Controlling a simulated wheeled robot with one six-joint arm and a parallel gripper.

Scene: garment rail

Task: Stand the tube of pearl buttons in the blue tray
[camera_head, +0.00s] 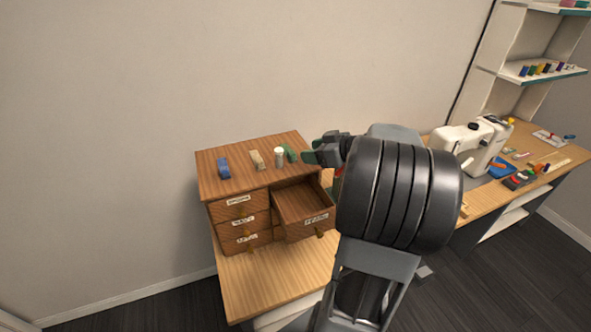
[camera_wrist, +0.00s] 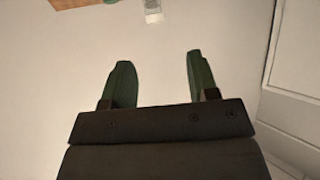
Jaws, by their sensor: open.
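A small clear tube with a pale top, which looks like the tube of pearl buttons (camera_head: 279,157), stands upright on the wooden drawer cabinet (camera_head: 240,160). It also shows at the top edge of the wrist view (camera_wrist: 153,11), cut off by the frame. My gripper (camera_head: 309,152) is to the right of the tube, near the cabinet's right edge. In the wrist view, its green fingers (camera_wrist: 157,80) are apart with nothing between them; the tube is beyond the tips. A blue tray (camera_head: 503,168) lies on the right-hand table by the sewing machine, small and holding something I cannot make out.
A blue block (camera_head: 223,168) and a beige block (camera_head: 257,159) are on the cabinet top, left of the tube. One labelled upper drawer (camera_head: 303,208) is pulled out. A white sewing machine (camera_head: 470,146) stands behind the blue tray. Shelves (camera_head: 540,72) rise at the right.

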